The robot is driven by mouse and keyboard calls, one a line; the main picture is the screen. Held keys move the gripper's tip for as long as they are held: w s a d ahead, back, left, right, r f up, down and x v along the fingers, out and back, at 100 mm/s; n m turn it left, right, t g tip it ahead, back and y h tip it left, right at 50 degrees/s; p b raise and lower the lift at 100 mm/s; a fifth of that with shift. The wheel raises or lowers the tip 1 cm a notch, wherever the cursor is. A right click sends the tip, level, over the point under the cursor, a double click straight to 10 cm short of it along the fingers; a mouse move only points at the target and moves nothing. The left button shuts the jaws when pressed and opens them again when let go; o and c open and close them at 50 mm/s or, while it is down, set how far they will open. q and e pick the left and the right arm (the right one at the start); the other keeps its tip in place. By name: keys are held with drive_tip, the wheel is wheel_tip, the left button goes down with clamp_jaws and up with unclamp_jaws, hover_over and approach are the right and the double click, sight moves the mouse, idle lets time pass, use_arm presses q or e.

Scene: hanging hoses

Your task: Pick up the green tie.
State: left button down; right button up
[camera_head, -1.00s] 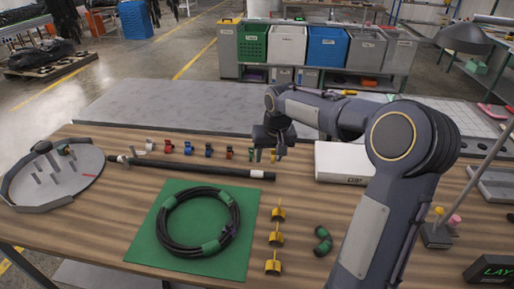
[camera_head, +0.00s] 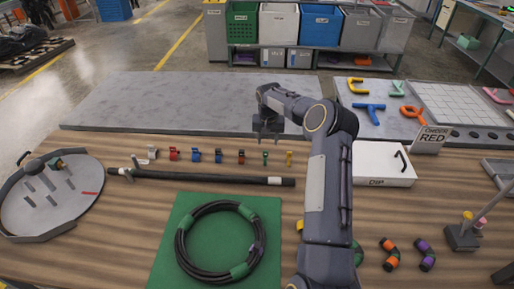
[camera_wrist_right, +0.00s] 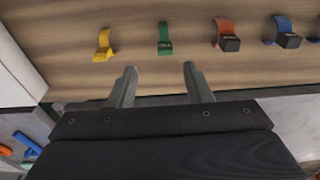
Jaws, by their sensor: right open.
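The green tie (camera_head: 265,158) is a small upright band in the row of coloured ties on the wooden table, between an orange-red tie and a yellow tie (camera_head: 290,158). In the right wrist view the green tie (camera_wrist_right: 165,38) stands just beyond the fingertips, roughly in line with the gap between them. My right gripper (camera_head: 268,135) is open and empty, with its fingers pointing down, just behind the row in the head view. Its two fingers (camera_wrist_right: 159,70) show apart in the wrist view, not touching the tie. My left gripper is not in view.
A black hose (camera_head: 220,178) lies in front of the tie row. A coiled hose (camera_head: 181,247) rests on a green mat (camera_head: 270,215). A white box (camera_head: 375,165) stands right of my arm. A grey bench (camera_head: 160,95) runs behind the table.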

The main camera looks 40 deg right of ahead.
sight(265, 157)
drive_tip(key=f+b, duration=0.1)
drive_tip(key=f, duration=0.1)
drive_tip(key=w+f+b, duration=0.1)
drive_tip(key=f, duration=0.4)
drive_tip(key=shift+w+f+b, duration=0.15)
drive_tip(key=shift+f+b, duration=0.25)
drive_tip(key=shift+c, duration=0.2)
clamp_jaws()
